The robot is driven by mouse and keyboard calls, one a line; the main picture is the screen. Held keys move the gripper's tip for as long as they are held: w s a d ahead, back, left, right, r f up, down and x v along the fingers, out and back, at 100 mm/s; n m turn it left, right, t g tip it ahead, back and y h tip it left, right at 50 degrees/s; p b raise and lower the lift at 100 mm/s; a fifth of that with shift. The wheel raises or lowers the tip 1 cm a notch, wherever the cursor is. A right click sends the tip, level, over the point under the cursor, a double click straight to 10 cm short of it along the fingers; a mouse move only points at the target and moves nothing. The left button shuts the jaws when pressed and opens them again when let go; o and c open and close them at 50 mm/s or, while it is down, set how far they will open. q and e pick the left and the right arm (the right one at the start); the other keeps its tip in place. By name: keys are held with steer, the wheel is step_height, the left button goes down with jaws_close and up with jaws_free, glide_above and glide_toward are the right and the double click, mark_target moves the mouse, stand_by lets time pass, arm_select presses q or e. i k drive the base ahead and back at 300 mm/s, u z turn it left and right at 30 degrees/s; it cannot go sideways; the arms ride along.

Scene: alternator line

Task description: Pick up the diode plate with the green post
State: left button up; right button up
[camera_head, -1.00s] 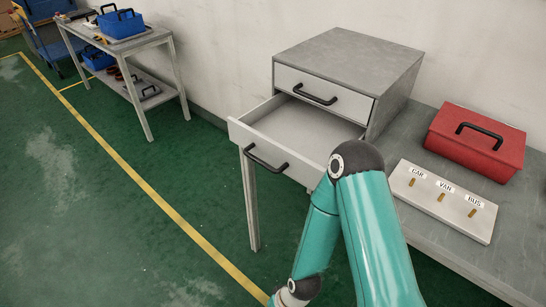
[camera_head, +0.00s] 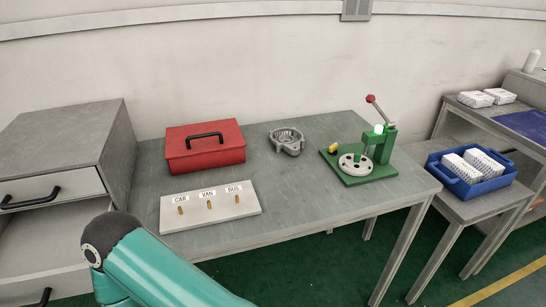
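I cannot make out a diode plate with a green post for certain. A pale round plate with holes (camera_head: 355,167) lies on the base of a green press (camera_head: 384,150) on the grey table. The press has a red-knobbed lever and a bright green glow near its top. A small yellow piece (camera_head: 334,148) stands at its left edge. A teal link of one of my arms crosses the lower left. Neither of my grippers is in view.
The grey table (camera_head: 300,200) bears a red toolbox (camera_head: 205,146), a white CAR, VAN, BUS board (camera_head: 211,206) with brass pegs, and a grey metal housing (camera_head: 287,140). A drawer cabinet (camera_head: 62,140) stands left. A blue crate (camera_head: 462,188) with white boxes is on the right table.

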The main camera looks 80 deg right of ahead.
mark_target(356, 162)
steer(key=u, duration=0.05)
steer(key=i, duration=0.2)
steer(key=z, duration=2.55)
steer(key=k, duration=0.85)
steer(key=z, duration=0.7)
steer(key=i, duration=1)
